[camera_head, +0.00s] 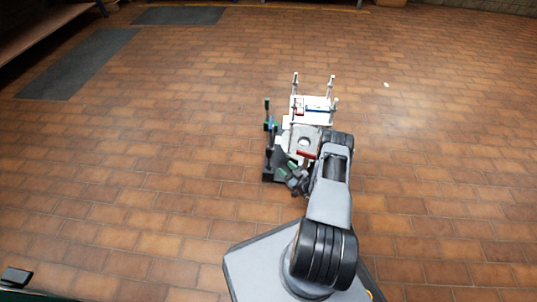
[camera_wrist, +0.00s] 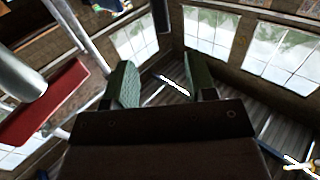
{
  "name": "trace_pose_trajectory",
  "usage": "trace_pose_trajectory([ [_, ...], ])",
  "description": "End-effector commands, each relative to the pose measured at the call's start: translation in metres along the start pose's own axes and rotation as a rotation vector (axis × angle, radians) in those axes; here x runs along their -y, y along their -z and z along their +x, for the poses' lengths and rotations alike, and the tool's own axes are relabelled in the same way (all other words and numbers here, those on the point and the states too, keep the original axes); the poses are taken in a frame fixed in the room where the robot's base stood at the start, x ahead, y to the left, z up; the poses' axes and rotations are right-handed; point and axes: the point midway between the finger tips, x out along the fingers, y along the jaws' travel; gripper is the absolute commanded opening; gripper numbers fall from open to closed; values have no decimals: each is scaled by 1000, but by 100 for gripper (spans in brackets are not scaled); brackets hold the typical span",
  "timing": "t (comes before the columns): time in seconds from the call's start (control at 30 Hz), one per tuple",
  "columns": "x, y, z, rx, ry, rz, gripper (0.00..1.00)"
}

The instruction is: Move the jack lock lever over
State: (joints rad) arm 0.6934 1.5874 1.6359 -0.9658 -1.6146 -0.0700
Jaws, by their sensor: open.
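A white fixture (camera_head: 310,118) with upright posts stands on the floor ahead. A red bar (camera_head: 308,154) shows on its near side, and a red flat piece (camera_wrist: 45,100) shows at the left of the wrist view beside a grey cylinder (camera_wrist: 16,78). I cannot tell for certain which part is the jack lock lever. My gripper (camera_wrist: 160,78) is open, its two green-padded fingers apart with nothing between them. In the head view my gripper (camera_head: 288,171) is low at the fixture's near left side, partly hidden by my arm. The red piece lies outside the fingers, to their left.
A dark upright with green and blue parts (camera_head: 268,122) stands close to the fixture's left side. Dark mats (camera_head: 82,63) lie on the brick-tiled floor at the far left. The floor to the right is mostly clear. The wrist view faces windows (camera_wrist: 210,28).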

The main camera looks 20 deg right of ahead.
Motion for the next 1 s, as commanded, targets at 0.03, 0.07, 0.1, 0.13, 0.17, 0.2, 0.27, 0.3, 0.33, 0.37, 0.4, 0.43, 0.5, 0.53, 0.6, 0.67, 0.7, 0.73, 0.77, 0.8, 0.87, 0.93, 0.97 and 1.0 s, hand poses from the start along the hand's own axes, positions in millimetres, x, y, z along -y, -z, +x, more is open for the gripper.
trace_pose_trajectory([
  [0.03,1,-3,5,-4,3,0,51],
  [0.07,2,-3,9,-6,5,1,51],
  [0.1,2,-3,16,-7,5,1,51],
  [0.13,2,-3,21,-7,5,1,51],
  [0.17,2,-4,27,-7,6,0,51],
  [0.2,2,-4,35,-6,6,0,51],
  [0.27,2,-4,47,-7,5,-1,51],
  [0.3,2,-4,55,-6,6,0,51],
  [0.33,2,-4,61,-5,5,0,51],
  [0.37,2,-4,67,-5,5,-1,51],
  [0.4,2,-4,74,-6,4,0,51],
  [0.43,2,-3,80,-6,4,1,51],
  [0.5,2,-4,91,-6,3,0,51],
  [0.53,2,-4,96,-5,4,0,51],
  [0.6,2,-3,105,-5,3,2,51],
  [0.67,2,-3,113,-5,2,0,51],
  [0.7,1,-2,117,-4,2,0,51],
  [0.73,1,-2,119,-4,2,1,51],
  [0.77,1,-2,122,-4,2,2,51],
  [0.8,1,-2,124,-4,1,2,51],
  [0.87,1,-1,127,-4,1,2,51],
  [0.93,1,-1,130,-3,0,2,51],
  [0.97,1,-1,130,-3,0,2,51],
  [1.0,1,-1,131,-3,0,2,51],
])
